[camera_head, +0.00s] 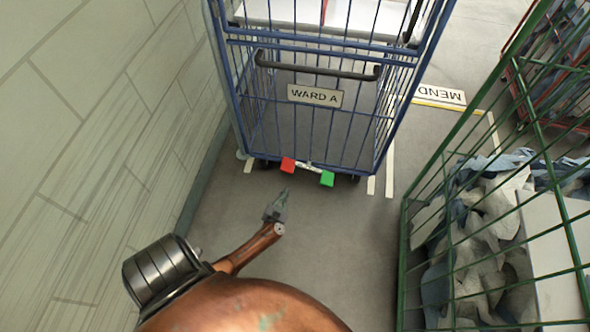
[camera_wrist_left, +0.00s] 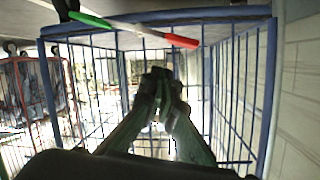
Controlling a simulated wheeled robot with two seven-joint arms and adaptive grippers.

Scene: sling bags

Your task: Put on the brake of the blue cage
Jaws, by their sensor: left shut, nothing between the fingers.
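The blue cage (camera_head: 320,118) stands ahead, with a "WARD A" sign (camera_head: 315,96) and a dark push handle (camera_head: 318,70) on its near end. At the bottom of that end is a brake bar with a red pedal (camera_head: 288,164) on the left and a green pedal (camera_head: 327,178) on the right. In the left wrist view the red pedal (camera_wrist_left: 182,41) and green pedal (camera_wrist_left: 91,19) sit at opposite ends of a slanted bar. My left gripper (camera_head: 285,193) is shut and empty, below and apart from the red pedal. My right gripper is out of view.
A green cage (camera_head: 404,240) with grey and blue cloth stands close on the right. A pale wall (camera_head: 90,130) runs along the left. A red cage (camera_head: 545,105) is at the far right. Floor between wall and green cage is clear.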

